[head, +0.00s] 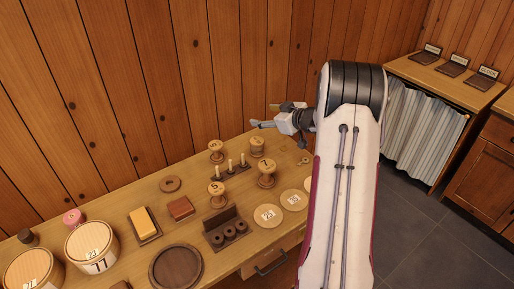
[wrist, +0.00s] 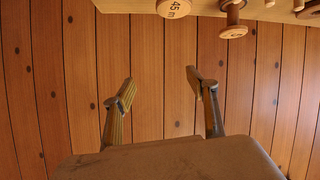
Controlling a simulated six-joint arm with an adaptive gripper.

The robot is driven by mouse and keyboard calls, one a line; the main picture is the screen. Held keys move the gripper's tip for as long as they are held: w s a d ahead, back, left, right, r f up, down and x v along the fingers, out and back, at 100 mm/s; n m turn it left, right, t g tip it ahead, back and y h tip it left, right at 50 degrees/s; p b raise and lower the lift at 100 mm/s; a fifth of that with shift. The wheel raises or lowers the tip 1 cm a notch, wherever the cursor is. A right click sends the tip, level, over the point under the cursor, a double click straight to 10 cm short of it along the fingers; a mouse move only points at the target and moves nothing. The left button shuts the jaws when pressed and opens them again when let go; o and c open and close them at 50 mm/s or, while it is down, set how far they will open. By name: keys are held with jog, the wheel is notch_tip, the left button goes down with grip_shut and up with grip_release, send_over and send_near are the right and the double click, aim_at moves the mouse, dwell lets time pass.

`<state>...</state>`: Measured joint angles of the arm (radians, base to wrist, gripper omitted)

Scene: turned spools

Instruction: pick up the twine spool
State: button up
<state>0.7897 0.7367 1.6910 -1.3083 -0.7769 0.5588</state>
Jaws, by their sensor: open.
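Several turned wooden spools stand on the bench: one at the back left (head: 215,152), one at the back right (head: 257,147), one in front of it (head: 266,174) and one nearer the front (head: 217,195). Their top labels are too small to read surely, and I cannot tell which is the twine spool. My gripper (head: 266,114) is open and empty, above and behind the bench's far right part. In the wrist view my gripper (wrist: 160,80) points at the wall. A spool top marked "45 m" (wrist: 174,8) and another spool (wrist: 232,20) show at the top edge, apart from the fingers.
A rack with upright pegs (head: 231,168) stands among the spools. A dark holder (head: 226,232), pale discs (head: 268,215), a yellow block (head: 144,222), a round dark tray (head: 176,268) and lidded tubs (head: 91,246) occupy the bench. The plank wall (head: 130,90) is close behind.

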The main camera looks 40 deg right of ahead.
aim_at(263, 144)
jog(key=s+f+y, duration=0.1)
jog(key=f, duration=0.2)
jog(key=s+f+y, duration=0.1)
jog(key=f, duration=0.2)
jog(key=s+d+f+y, duration=0.1)
jog(key=s+f, duration=0.1)
jog(key=f, duration=0.1)
jog(key=shift+f+n, duration=0.15)
jog(key=shift+n, duration=0.15)
jog(key=shift+s+a+f+y, duration=0.1)
jog(key=shift+s+f+y, duration=0.2)
jog(key=shift+f, duration=0.05)
jog(key=shift+x, duration=1.35)
jog(key=shift+w+a, duration=0.1)
jog(key=shift+a+x, duration=0.15)
jog(key=shift+x, duration=1.1)
jog(key=shift+a+x, duration=0.15)
jog(key=shift+x, duration=1.1)
